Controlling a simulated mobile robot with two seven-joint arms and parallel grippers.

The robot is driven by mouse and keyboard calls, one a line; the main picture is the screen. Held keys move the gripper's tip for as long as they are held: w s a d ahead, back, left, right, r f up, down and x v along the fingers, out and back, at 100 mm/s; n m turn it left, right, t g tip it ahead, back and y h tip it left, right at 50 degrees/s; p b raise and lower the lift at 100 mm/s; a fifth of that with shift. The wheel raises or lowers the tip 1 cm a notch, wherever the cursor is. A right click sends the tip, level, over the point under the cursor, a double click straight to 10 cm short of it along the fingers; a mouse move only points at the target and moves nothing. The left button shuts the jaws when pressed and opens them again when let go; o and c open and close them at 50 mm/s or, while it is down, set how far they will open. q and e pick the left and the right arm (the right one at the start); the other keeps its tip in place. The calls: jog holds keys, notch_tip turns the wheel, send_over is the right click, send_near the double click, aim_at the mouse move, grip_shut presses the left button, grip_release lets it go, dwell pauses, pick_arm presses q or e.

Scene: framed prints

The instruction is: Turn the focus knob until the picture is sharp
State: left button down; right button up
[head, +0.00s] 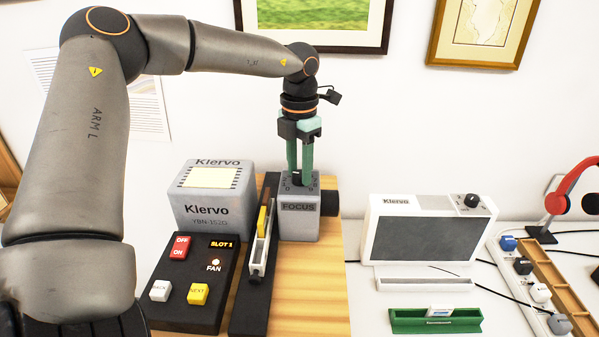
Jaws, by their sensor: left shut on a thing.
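The focus unit (298,222) is a grey box labelled FOCUS, with a dark lens barrel (329,202) on its right side. My left gripper (300,176) points straight down onto its top, green fingers shut on the focus knob. The knob itself is mostly hidden between the fingertips. The grey Klervo projector body (208,228) stands to the left. A white viewer (428,255) with a dark grey screen panel (422,240) stands to the right; no picture can be made out on it. My right gripper is not in view.
A black control box (190,318) has a red OFF/ON switch, white and yellow buttons, a lit FAN lamp and a SLOT 1 display. A slide carrier (258,250) lies on a black rail.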

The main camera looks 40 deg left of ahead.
pick_arm(q)
jog(key=m, duration=0.4)
jog(key=shift+m, duration=0.3)
jog(key=m, duration=0.4)
jog(key=shift+a+m, duration=0.1)
jog(key=shift+m, duration=0.2)
jog(key=m, duration=0.4)
jog(key=shift+m, duration=2.4)
jog(key=shift+w, duration=0.1)
jog(key=shift+c, duration=2.2)
grip_release()
